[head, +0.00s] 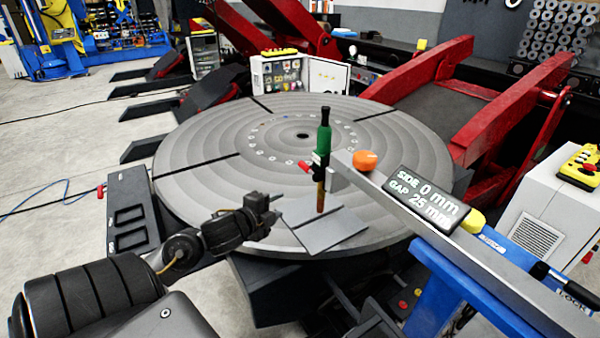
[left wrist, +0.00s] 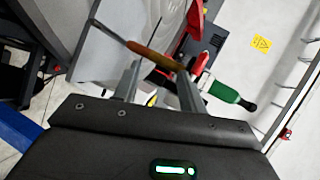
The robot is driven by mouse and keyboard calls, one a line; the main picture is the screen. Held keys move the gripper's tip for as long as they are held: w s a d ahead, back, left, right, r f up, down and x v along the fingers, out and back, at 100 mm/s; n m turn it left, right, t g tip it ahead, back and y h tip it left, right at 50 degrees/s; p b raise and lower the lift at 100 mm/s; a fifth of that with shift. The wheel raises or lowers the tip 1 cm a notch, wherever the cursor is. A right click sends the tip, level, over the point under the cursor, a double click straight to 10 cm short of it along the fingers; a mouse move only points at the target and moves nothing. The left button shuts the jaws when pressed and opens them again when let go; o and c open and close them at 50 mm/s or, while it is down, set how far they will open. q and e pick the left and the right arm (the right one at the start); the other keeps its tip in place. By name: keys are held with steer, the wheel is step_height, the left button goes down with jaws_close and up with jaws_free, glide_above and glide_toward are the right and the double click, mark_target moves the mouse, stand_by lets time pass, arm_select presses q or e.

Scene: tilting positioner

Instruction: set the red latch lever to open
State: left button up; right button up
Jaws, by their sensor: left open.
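A small red lever (head: 306,166) sticks out to the left of the dark clamp (head: 322,177) at the end of a grey beam; I cannot tell its setting. The clamp is around a green torch (head: 324,138) with a copper-brown lower end (head: 320,199), upright above two grey plates (head: 325,226). My left gripper (head: 277,205) is open and empty, left of the torch and lower in the picture than the lever. In the left wrist view, the copper-brown end (left wrist: 155,55) crosses beyond the open fingers, with the green torch (left wrist: 230,94) to the right. My right gripper is not in view.
The round grey turntable (head: 220,135) lies under the plates. The grey beam (head: 440,235) carries an orange knob (head: 365,160) and a display (head: 428,198) reading side 0 mm, gap 25 mm. Red positioner arms (head: 510,115) stand behind. The turntable's left side is clear.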

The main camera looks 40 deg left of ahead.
mark_target(303, 168)
arm_select(q)
step_height(303, 168, up, 7)
steer(key=w+m+t, duration=0.1)
steer(key=m+t, duration=0.1)
steer(key=m, duration=0.1)
steer(key=shift+h, duration=0.4)
steer(key=p+x, duration=0.2)
steer(key=x, duration=0.7)
steer(key=shift+w+a, duration=0.2)
steer(key=shift+w, duration=0.2)
steer(key=shift+w+a+f, duration=0.1)
steer(key=shift+w+f, duration=0.1)
steer(key=shift+w, duration=0.45)
steer(key=shift+c, duration=0.2)
jaws_close()
